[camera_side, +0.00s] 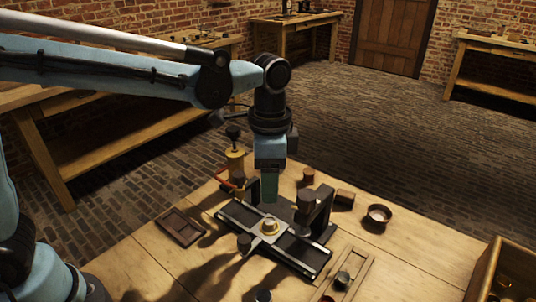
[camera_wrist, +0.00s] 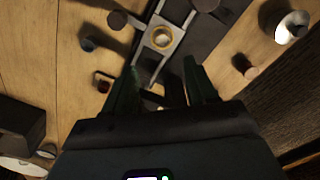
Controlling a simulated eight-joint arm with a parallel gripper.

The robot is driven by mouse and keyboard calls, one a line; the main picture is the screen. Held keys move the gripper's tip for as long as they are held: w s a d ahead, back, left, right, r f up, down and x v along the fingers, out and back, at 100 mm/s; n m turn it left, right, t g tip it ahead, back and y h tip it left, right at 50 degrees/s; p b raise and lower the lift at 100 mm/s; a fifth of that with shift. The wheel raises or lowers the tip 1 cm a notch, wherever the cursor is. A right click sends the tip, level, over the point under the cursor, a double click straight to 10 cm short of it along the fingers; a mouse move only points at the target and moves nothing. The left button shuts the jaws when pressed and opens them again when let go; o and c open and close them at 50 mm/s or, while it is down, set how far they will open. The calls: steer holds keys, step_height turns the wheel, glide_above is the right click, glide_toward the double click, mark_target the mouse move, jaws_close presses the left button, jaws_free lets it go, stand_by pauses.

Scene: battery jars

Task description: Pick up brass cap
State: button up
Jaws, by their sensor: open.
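The brass cap (camera_side: 269,226) is a small round gold-coloured piece on a pale metal carriage (camera_side: 268,238). The carriage lies across a dark bed with metal rails. In the wrist view the cap (camera_wrist: 161,38) shows as a gold ring with a pale centre. My gripper (camera_side: 269,202) points down above the cap with a gap between them. In the wrist view my two green fingers (camera_wrist: 162,70) are apart, with nothing held between them. The cap appears beyond the fingertips, and all of its top is visible.
A dark upright press (camera_side: 316,210) stands close right of the cap. An empty wooden tray (camera_side: 181,227) lies left. A wooden crate (camera_side: 484,277) stands front right.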

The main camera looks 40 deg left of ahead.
mark_target(269, 224)
step_height(269, 224, down, 10)
steer(key=shift+w+a+f, duration=0.15)
steer(key=shift+f, duration=0.1)
stand_by(0.5)
steer(key=shift+c, duration=0.3)
jaws_close()
steer(key=shift+r, duration=0.1)
